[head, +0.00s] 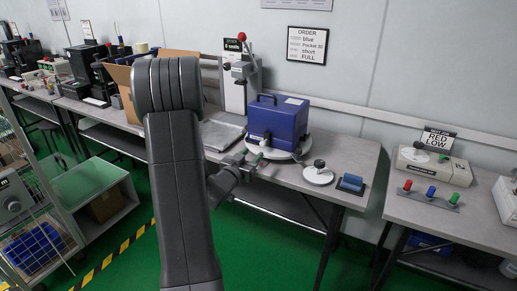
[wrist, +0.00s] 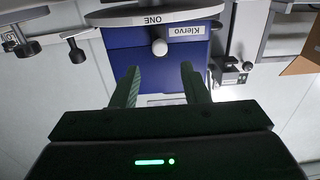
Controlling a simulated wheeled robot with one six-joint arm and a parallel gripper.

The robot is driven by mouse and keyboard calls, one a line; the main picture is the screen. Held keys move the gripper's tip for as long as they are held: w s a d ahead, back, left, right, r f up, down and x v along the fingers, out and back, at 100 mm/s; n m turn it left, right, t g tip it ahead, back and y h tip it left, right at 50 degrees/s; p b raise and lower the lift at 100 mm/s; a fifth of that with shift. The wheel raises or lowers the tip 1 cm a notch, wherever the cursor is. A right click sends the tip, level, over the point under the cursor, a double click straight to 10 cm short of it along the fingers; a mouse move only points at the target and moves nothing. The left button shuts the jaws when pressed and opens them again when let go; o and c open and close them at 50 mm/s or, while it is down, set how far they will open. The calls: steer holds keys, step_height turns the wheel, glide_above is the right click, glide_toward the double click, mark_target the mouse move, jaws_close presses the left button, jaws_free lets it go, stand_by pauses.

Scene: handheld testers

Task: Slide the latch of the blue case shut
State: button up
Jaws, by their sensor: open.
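The blue case (head: 280,117) stands upright on a round white turntable (head: 291,155) on the grey bench, its top handle up. In the wrist view, which is upside down, the case (wrist: 120,58) fills the middle, with a "Klervo" label. A pale round knob (wrist: 159,47) shows on its face, perhaps the latch's; I cannot tell the latch's position. My gripper (wrist: 160,70) is open, its two fingers pointing at that face on either side of the knob's line, apparently short of it. In the head view my gripper (head: 254,160) is at the case's lower front left, partly hidden by my arm.
A metal tray (head: 220,134) lies left of the case, beside a stand with a red knob (head: 242,37). A white disc with a dark knob (head: 318,174) and a blue block (head: 351,184) lie to the right. Another bench (head: 440,222) stands farther right, across a gap.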

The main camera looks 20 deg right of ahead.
mark_target(263, 145)
steer(key=v, duration=0.4)
steer(key=shift+s+a, duration=0.25)
steer(key=shift+a, duration=0.05)
steer(key=x, duration=1.3)
steer(key=shift+w+d, duration=0.15)
steer(key=shift+d, duration=0.4)
steer(key=shift+s+d, duration=0.25)
steer(key=shift+s, duration=0.15)
steer(key=shift+a, duration=0.15)
